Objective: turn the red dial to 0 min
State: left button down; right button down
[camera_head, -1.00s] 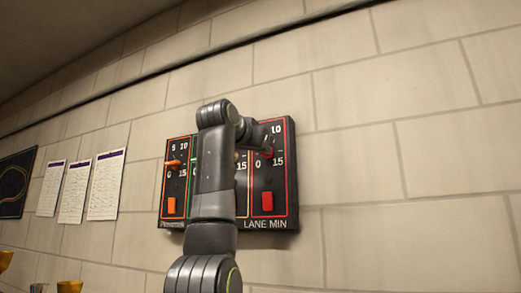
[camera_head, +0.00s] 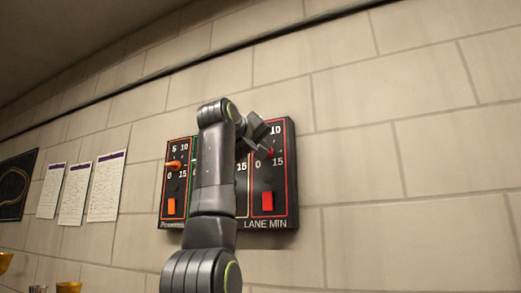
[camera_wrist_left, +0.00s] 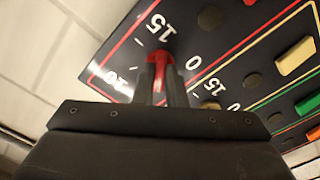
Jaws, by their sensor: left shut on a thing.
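The red dial (camera_head: 269,153) is at the top of the rightmost, red-outlined section of a dark wall panel, mostly hidden by my gripper in the head view. In the left wrist view the red dial (camera_wrist_left: 161,57) shows between the two fingers of my left gripper (camera_wrist_left: 161,82), which is shut on it. The left gripper (camera_head: 259,138) also shows in the head view, tilted against the panel. The marks 15, 0 and 10 around the dial show in the wrist view; the 5 is hidden. I cannot tell exactly which mark the dial points to.
The dark panel (camera_head: 264,224) also holds an orange dial (camera_head: 174,164), an orange button (camera_head: 171,206) and a red button (camera_head: 267,202). My left arm hides its middle sections. Paper sheets hang on the brick wall at the left. The wall right of the panel is clear.

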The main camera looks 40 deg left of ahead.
pick_arm(q)
jog(key=shift+n+b, duration=0.45)
jog(key=shift+n, duration=4.45)
jog(key=c, duration=1.5)
grip_release()
